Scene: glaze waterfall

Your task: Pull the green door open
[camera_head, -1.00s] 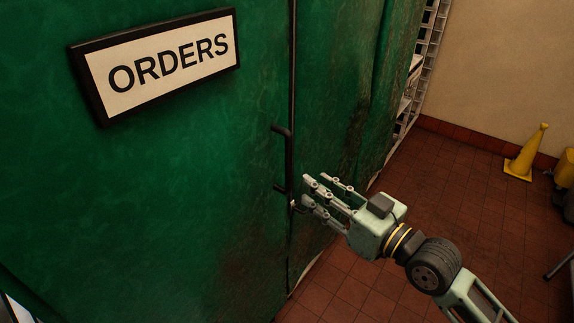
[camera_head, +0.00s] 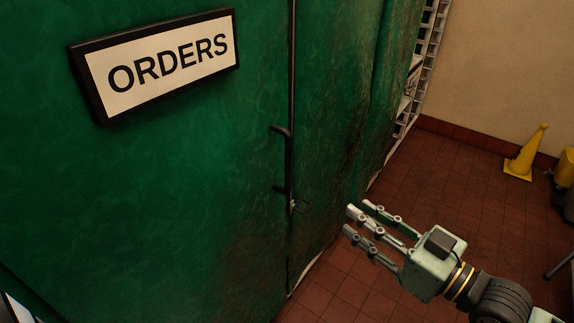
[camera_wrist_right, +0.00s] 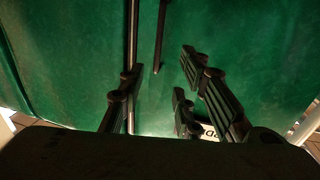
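The green door (camera_head: 190,200) fills the left and middle of the head view and looks shut along a dark vertical seam. A dark bar handle (camera_head: 287,160) stands upright at that seam. My right gripper (camera_head: 357,217) is to the right of the handle and below it in the picture, apart from it. Its fingers are spread and empty. In the right wrist view the open fingers (camera_wrist_right: 160,72) face the green surface (camera_wrist_right: 85,50), with a dark bar (camera_wrist_right: 160,40) ahead between them. My left gripper is not in view.
An ORDERS sign (camera_head: 168,64) is mounted on the door. A metal rack (camera_head: 427,60) stands behind the green structure. A yellow cone (camera_head: 526,155) stands by the far wall.

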